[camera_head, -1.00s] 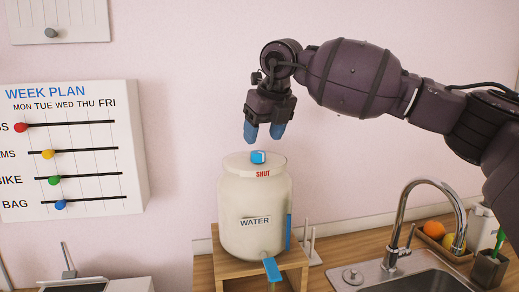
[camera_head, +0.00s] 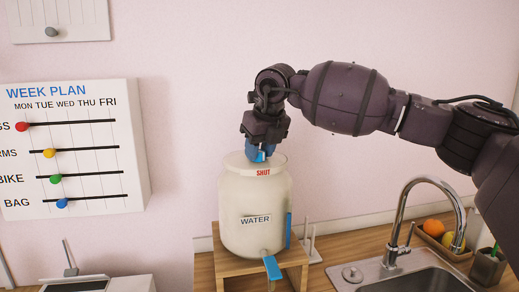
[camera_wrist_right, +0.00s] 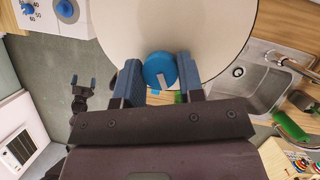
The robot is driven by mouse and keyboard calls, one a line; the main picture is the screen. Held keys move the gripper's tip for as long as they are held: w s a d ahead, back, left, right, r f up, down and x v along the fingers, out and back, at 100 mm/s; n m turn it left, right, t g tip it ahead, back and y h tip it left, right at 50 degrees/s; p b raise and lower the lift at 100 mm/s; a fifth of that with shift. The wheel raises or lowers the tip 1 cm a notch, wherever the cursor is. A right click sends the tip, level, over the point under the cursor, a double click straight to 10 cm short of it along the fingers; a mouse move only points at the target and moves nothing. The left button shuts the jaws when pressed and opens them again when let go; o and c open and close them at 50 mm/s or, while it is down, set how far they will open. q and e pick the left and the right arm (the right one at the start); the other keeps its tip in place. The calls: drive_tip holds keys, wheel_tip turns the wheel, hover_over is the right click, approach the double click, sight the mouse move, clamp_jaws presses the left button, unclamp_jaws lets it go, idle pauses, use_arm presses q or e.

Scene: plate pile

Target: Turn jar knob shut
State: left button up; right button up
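The white jar (camera_head: 254,200) labelled WATER stands upright on a wooden stand, with red SHUT lettering on the front of its lid (camera_head: 240,166). The blue knob (camera_head: 261,157) on the lid is partly hidden by my right gripper (camera_head: 257,152), which points down around it. In the right wrist view the round knob (camera_wrist_right: 160,69) with its pale mark lies between the two fingers of my right gripper (camera_wrist_right: 159,75). A gap shows at the left finger; the right finger is very close, contact unclear. My left gripper (camera_wrist_right: 84,81) shows there with its blue fingertips apart.
A blue tap (camera_head: 272,267) sticks out at the jar's bottom front. To the right are a sink (camera_head: 415,275) with a curved faucet (camera_head: 400,215) and a fruit tray. A WEEK PLAN board (camera_head: 75,150) hangs at the left.

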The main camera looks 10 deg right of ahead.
drive_tip(key=shift+c, duration=0.9)
drive_tip(key=shift+m, duration=0.3)
drive_tip(key=shift+a+m+h+b, duration=0.1)
drive_tip(key=shift+m+h+b, duration=0.3)
drive_tip(key=shift+m, duration=0.2)
drive_tip(key=shift+r+m+h+b, duration=0.1)
drive_tip(key=shift+m+h+b, duration=0.4)
drive_tip(key=shift+m, duration=1.4)
drive_tip(key=shift+h, duration=0.3)
drive_tip(key=o, duration=0.9)
